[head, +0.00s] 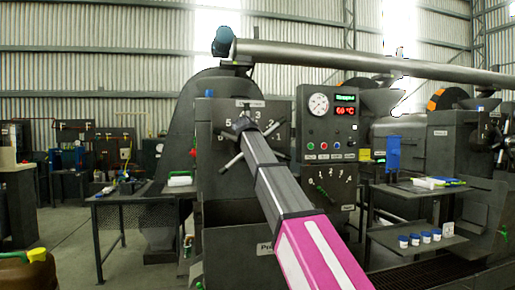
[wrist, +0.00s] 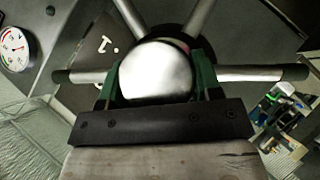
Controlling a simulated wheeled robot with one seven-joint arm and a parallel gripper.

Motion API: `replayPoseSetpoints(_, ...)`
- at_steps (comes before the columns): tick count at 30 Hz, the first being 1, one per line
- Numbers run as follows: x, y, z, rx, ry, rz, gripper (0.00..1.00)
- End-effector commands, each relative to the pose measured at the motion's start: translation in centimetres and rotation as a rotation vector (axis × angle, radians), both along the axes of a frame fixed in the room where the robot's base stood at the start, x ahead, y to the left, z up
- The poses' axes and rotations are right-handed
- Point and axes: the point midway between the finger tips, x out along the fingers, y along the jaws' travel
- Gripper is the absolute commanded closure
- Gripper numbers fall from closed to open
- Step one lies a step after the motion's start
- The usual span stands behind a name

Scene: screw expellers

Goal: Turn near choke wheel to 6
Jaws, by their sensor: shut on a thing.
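The near choke wheel (head: 231,162) is on the front of the near press, with dark-tipped metal spokes. A dial plate (head: 230,118) with numbers such as 2, 3 and 5 shows around it. My arm reaches to the wheel and hides its hub and my gripper in the head view. In the wrist view, my gripper (wrist: 158,88) has its green-padded fingers on both sides of the wheel's round silver hub (wrist: 157,72) and is shut on it. Wheel spokes (wrist: 240,74) stick out left, right and up. A pointer cannot be made out.
A control panel (head: 329,125) with a gauge, a red display and buttons is right of the wheel. A side table (head: 120,196) stands to the left. A shelf (head: 418,242) with small jars is at the right. A second press (head: 455,140) stands behind on the right.

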Motion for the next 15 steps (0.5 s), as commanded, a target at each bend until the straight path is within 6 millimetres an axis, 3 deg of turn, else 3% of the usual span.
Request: replayPoseSetpoints(15, -0.14, 0.08, -0.20, -0.434, -0.121, 0.002, 0.84)
